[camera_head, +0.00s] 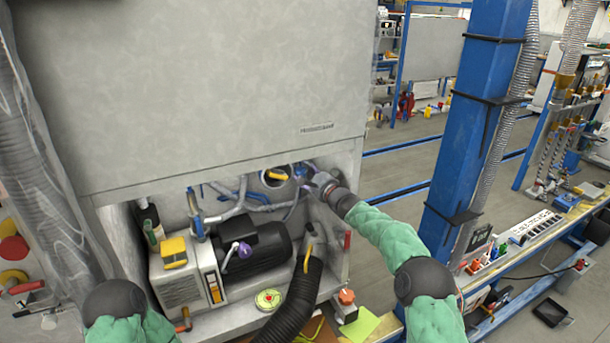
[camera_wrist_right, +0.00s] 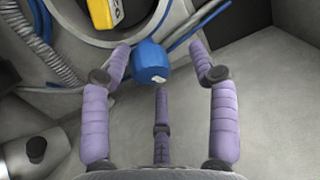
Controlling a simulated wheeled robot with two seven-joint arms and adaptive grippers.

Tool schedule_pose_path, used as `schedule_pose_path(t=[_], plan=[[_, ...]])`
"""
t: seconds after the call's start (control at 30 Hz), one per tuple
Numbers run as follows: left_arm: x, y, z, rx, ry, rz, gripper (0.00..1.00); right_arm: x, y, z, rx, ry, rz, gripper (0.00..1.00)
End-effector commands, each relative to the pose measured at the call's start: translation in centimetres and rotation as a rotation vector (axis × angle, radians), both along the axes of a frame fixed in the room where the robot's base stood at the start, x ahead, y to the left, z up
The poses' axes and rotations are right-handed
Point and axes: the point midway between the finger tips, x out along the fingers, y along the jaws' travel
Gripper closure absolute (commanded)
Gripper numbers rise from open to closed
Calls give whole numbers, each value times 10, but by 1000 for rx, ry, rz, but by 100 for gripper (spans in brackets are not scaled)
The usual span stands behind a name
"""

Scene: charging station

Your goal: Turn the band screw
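A blue faceted knob (camera_wrist_right: 151,62), which looks like the band screw, sits at the lower rim of a round metal ring (camera_wrist_right: 60,25) in the right wrist view. My right gripper (camera_wrist_right: 160,68) has its purple fingers spread. Two fingertips are on either side of the knob and the third is below it, with visible gaps. In the head view my right gripper (camera_head: 303,178) is inside the open cabinet, by the round opening (camera_head: 275,177); the knob is too small to tell there. My left arm shows at the bottom left, but its gripper does not.
The grey cabinet (camera_head: 200,90) overhangs the bay. Below are a black motor (camera_head: 262,246), a beige box (camera_head: 178,283) and a black corrugated hose (camera_head: 293,305). A yellow object (camera_wrist_right: 103,12) shows inside the ring. A blue post (camera_head: 471,130) stands to the right.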

Motion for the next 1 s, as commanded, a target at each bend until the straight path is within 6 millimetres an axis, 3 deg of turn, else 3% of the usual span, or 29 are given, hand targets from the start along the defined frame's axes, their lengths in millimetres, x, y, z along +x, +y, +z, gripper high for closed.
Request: schedule_pose_path(t=[0.3, 0.47, 0.8, 1.0], plan=[[0, 0, 0, 0, 0, 0, 60, -1, 2, -4, -2, 6, 3, 42], [0, 0, 0, 0, 0, 0, 60, -1, 3, 4, -3, 4, 5, 42], [0, 0, 0, 0, 0, 0, 60, 0, 2, 63, -2, 2, 3, 42], [0, 0, 0, 0, 0, 0, 60, 0, 1, 86, -2, 4, 3, 42]])
